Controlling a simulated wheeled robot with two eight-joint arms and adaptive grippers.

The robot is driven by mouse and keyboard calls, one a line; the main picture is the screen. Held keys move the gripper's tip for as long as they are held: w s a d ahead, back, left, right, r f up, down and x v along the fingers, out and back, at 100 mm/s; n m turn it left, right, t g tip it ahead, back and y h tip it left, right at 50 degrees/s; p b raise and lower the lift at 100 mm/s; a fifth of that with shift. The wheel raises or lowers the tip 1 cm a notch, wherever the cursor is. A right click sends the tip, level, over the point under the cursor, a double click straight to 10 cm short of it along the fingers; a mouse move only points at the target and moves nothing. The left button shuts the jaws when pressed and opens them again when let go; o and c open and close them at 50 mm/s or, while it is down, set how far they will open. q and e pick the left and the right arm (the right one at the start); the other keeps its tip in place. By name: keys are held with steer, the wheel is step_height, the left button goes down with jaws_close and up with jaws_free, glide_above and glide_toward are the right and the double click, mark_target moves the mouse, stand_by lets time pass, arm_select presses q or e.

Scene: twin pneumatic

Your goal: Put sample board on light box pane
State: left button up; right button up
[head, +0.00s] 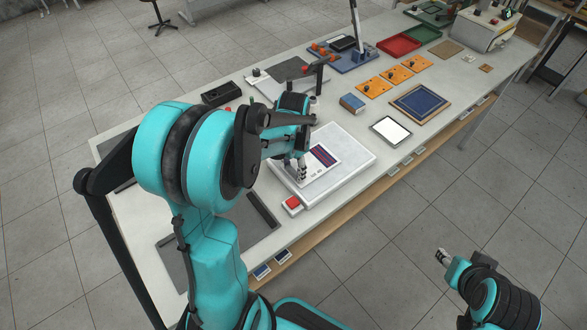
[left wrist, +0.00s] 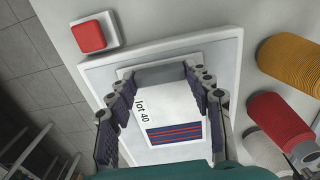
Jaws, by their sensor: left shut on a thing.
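The sample board (head: 327,167) is a white card with red and dark blue stripes. In the left wrist view the board (left wrist: 180,108) reads "lot 40" and has a grey strip at its far end. My left gripper (head: 301,172) is shut on the board; in the left wrist view its fingers (left wrist: 161,76) flank that grey strip. The board is over the pale pane of the white light box (head: 350,170); I cannot tell whether it touches. The light box rim shows in the left wrist view (left wrist: 98,73). My right gripper (head: 443,257) is off the table's front, fingers unclear.
A red button (head: 292,202) is at the box's near left corner. A black-framed white panel (head: 391,131), a blue panel (head: 420,102) and orange plates (head: 392,76) lie to the right. Red and yellow cylinders (left wrist: 282,118) stand close to the box.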

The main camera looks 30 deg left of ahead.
arm_select(q)
steer(key=shift+f, duration=0.1)
steer(key=o, duration=1.2)
step_height(320, 180, up, 11)
steer(key=p, duration=0.3)
steer(key=s+d+r+n+t, duration=0.1)
steer(key=s+d+t, duration=0.1)
steer(key=s+d, duration=0.1)
steer(key=s+d+r+n+t, duration=0.1)
steer(key=s+d+n+t, duration=0.1)
steer(key=s+d, duration=0.2)
steer(key=s+d+r+n+t, duration=0.1)
steer(key=s+d+t, duration=0.2)
steer(key=s, duration=0.1)
steer(key=shift+d+r+n, duration=0.25)
steer(key=shift+d+n, duration=0.05)
steer(key=shift+d, duration=0.05)
